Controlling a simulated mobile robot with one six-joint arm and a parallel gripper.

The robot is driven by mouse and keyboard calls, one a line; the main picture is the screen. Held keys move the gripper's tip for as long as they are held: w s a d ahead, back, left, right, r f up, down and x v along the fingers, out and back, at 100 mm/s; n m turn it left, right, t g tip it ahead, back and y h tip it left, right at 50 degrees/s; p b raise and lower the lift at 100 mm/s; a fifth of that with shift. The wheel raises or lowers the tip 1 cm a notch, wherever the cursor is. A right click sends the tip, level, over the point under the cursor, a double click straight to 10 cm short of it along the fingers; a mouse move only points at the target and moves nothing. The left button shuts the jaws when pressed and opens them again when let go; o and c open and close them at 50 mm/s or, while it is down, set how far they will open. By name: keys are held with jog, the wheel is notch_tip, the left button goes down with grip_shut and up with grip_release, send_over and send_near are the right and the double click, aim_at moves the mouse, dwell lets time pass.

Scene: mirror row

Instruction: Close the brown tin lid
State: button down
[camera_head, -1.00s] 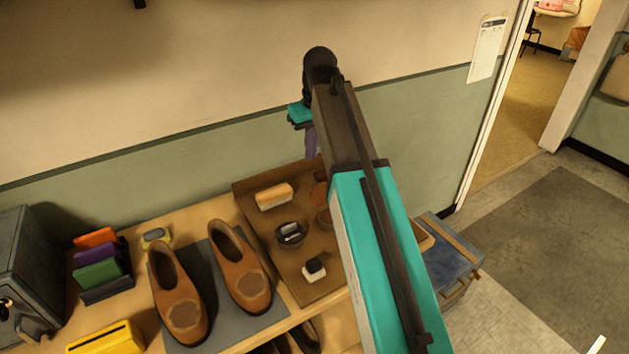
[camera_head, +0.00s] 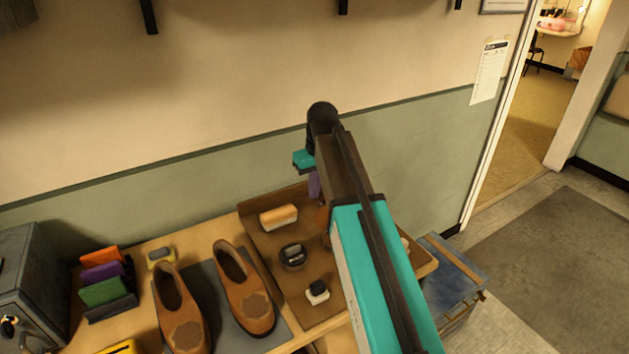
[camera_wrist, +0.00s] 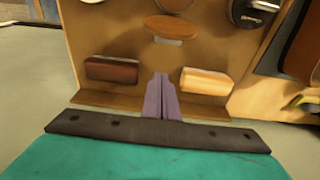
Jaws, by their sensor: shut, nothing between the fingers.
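The brown tin lid (camera_wrist: 172,27) is a brown oval at the upper middle of the wrist view, with a pale rim at its lower edge. It looks raised and tilted beside a round brown tin (camera_wrist: 174,4), which is cut off by the top edge. In the head view only a brown sliver of the lid (camera_head: 322,216) shows beside my arm; the tin is mostly hidden. My gripper (camera_wrist: 161,80), with purple fingers, is shut and empty. It points down near the tray's back, apart from the lid. It also shows in the head view (camera_head: 315,190).
Brown shoes (camera_head: 243,290) stand left on a grey mat. The wall is close behind; a blue box (camera_head: 452,278) stands right.

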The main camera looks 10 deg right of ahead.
aim_at(324, 214)
notch_tip(324, 214, down, 3)
jog(key=shift+w+r+p, duration=0.1)
jog(key=shift+w+p, duration=0.05)
jog(key=shift+p, duration=0.15)
jog(key=shift+s+d+r+p, duration=0.1)
jog(key=shift+s+d+p, duration=0.15)
jog(key=shift+s, duration=0.4)
jog(key=shift+s+d+r+p, duration=0.1)
jog(key=shift+s+r+p, duration=0.1)
jog(key=shift+s, duration=0.4)
jog(key=shift+s+d+r+p, duration=0.1)
jog(key=shift+s+d+p, duration=0.15)
jog(key=shift+s, duration=0.4)
jog(key=shift+f, duration=0.1)
jog(key=shift+a, duration=0.3)
